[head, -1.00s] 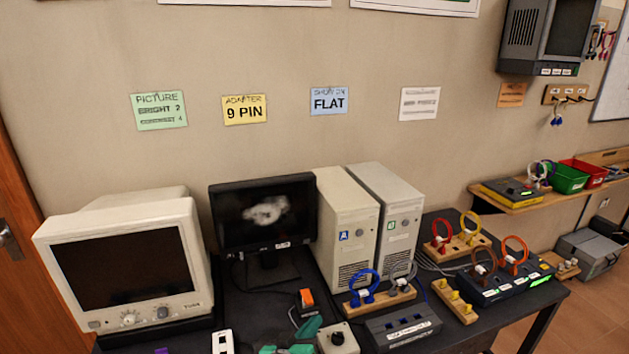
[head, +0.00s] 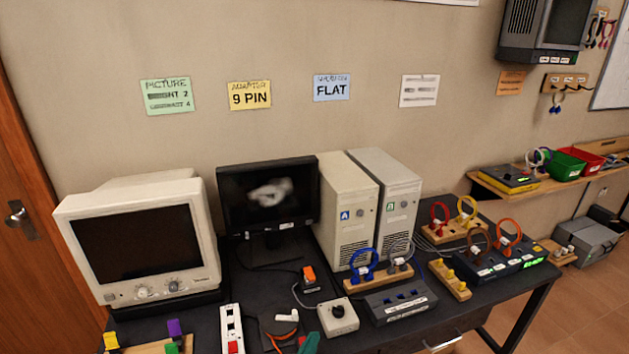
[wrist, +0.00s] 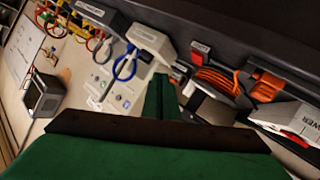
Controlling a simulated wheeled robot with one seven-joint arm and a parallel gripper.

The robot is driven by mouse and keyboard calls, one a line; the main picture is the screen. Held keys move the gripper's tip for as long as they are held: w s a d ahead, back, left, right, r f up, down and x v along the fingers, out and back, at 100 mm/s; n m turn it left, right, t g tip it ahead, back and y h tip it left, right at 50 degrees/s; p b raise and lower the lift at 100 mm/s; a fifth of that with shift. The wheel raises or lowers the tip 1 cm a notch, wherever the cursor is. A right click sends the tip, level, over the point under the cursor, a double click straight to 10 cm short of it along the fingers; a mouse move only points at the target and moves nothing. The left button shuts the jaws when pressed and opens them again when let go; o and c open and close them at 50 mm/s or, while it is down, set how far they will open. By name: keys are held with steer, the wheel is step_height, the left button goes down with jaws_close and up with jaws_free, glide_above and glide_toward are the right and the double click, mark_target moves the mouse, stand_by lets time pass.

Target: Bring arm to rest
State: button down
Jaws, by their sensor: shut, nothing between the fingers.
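My gripper (wrist: 161,84) shows in the wrist view as a green body with narrow green fingers, shut and empty. The wrist view is strongly tilted, with cables and boxes beyond the fingers. In the head view a green piece (head: 309,344) shows at the bottom edge; I cannot tell if it is part of my gripper. The rest of my arm is not clearly seen there.
The black desk (head: 260,292) holds a beige monitor (head: 140,245), a dark flat screen (head: 268,195), two computer towers (head: 347,210), a knob box (head: 338,317) and cable stands. An orange cable coil (wrist: 215,80) lies near the fingers in the wrist view.

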steer(key=s+a+f+y, duration=0.15)
steer(key=s+f, duration=0.35)
steer(key=s, duration=0.5)
steer(key=s+f+y, duration=0.2)
steer(key=s+f, duration=0.3)
steer(key=s, duration=0.5)
steer(key=s+d+r+t, duration=0.1)
steer(key=s+r, duration=0.2)
steer(key=s, duration=0.7)
steer(key=s+d+r+m+t+y, duration=0.1)
steer(key=s+r, duration=0.3)
steer(key=s, duration=0.7)
steer(key=shift+d+r+m, duration=0.2)
steer(key=shift+r+m, duration=0.05)
steer(key=shift+m, duration=0.05)
